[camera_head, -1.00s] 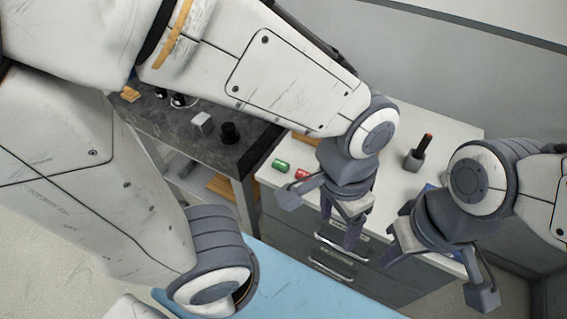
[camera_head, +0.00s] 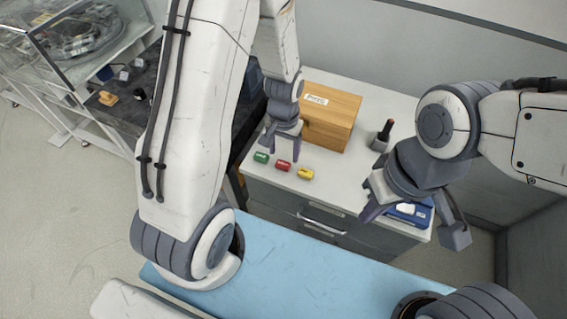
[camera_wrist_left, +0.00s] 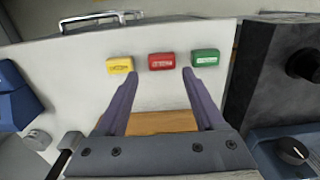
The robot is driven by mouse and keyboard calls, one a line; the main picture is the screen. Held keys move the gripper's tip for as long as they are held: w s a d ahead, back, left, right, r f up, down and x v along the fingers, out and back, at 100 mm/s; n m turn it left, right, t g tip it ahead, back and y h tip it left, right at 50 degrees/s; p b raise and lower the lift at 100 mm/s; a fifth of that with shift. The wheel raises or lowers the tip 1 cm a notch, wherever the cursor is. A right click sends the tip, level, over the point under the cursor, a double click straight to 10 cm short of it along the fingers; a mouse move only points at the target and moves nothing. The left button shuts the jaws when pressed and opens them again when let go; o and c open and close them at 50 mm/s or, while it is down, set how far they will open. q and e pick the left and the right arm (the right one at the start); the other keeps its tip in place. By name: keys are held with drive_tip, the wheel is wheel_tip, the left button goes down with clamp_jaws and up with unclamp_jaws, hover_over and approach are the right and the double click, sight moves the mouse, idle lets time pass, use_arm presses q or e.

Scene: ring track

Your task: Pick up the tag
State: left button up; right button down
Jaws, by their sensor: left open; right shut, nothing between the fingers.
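Three small labelled tags lie in a row on the white cabinet top: a green tag (camera_head: 261,157), a red tag (camera_head: 284,166) and a yellow tag (camera_head: 305,174). In the left wrist view they show as yellow (camera_wrist_left: 120,65), red (camera_wrist_left: 161,61) and green (camera_wrist_left: 205,57). My left gripper (camera_head: 282,153) is open and empty, pointing down just behind the row. In the left wrist view its fingertips (camera_wrist_left: 160,75) frame the red tag, which looks beyond them. My right gripper (camera_head: 371,214) is shut and empty over the cabinet's right part. The tag labels are too small to read.
A wooden box (camera_head: 338,118) with a white label stands behind the tags, close to my left gripper. A dark holder with a red-tipped pen (camera_head: 381,138) stands right of it. A blue object (camera_head: 410,213) lies near my right gripper. A dark bench (camera_head: 122,104) stands left.

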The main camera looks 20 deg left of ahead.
sight(283, 164)
use_arm(q)
drive_tip(key=shift+a+f+p, duration=0.15)
drive_tip(key=shift+f+p, duration=0.5)
drive_tip(key=shift+f, duration=2.05)
drive_tip(key=c, duration=1.1)
drive_tip(key=shift+r, duration=0.2)
